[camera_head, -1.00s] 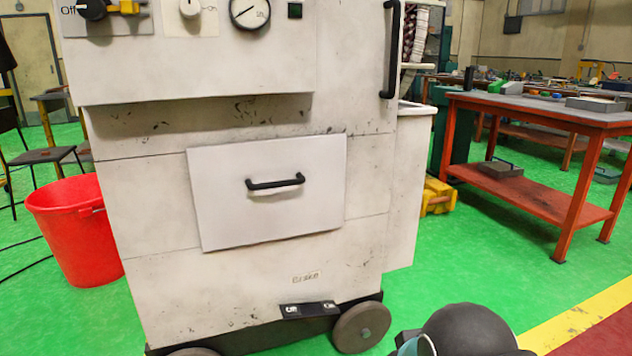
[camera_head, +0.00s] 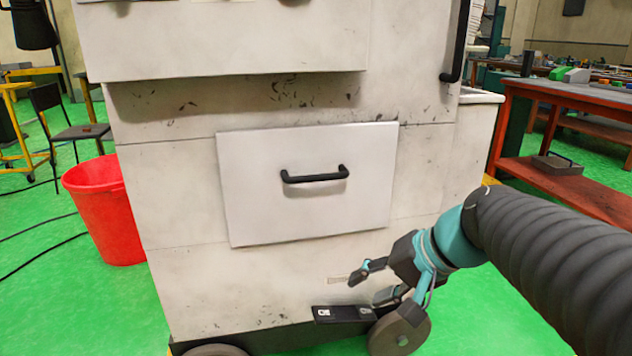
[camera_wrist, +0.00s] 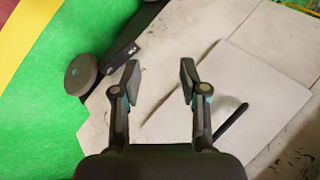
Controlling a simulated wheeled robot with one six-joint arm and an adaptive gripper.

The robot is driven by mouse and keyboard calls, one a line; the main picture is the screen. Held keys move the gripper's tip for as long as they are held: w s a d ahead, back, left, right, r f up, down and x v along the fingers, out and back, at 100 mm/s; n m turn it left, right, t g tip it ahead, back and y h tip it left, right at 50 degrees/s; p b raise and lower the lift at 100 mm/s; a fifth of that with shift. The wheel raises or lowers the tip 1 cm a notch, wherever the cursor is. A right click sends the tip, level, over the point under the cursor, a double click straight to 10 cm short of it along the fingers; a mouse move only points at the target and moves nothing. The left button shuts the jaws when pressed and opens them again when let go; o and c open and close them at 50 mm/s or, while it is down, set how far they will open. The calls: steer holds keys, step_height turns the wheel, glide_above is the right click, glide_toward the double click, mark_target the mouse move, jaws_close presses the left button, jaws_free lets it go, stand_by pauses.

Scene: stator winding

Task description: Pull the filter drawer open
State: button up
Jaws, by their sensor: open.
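The filter drawer (camera_head: 310,215) is a pale panel in the front of a worn white cabinet (camera_head: 190,290). Its front looks flush or nearly flush with the cabinet. A black bar handle (camera_head: 315,177) runs across its upper middle. My gripper (camera_head: 366,286) is low and right of the handle, in front of the cabinet's lower part, apart from the handle. In the wrist view my gripper (camera_wrist: 157,82) has its two fingers spread with nothing between them. There the drawer panel (camera_wrist: 255,90) lies beyond and to the right, and the handle (camera_wrist: 231,121) is right of the right finger.
A black pedal-like plate (camera_head: 343,314) and a wheel (camera_head: 400,328) are at the cabinet's base near my gripper. A red bucket (camera_head: 105,215) stands left. A tall black handle (camera_head: 456,40) is at upper right. A red workbench (camera_head: 565,110) stands right. Green floor is open at lower left.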

steer(key=w+a+r+m+t+y, duration=0.15)
steer(key=w+r+y, duration=0.35)
steer(key=w, duration=0.6)
steer(key=m+t+y+b, duration=0.1)
steer(key=m+t+y, duration=0.1)
steer(key=m+y, duration=0.1)
glide_toward(317, 178)
steer(key=shift+n, duration=0.25)
steer(key=x, duration=1.1)
steer(key=shift+f+p, duration=0.1)
steer(key=shift+p, duration=0.2)
jaws_close()
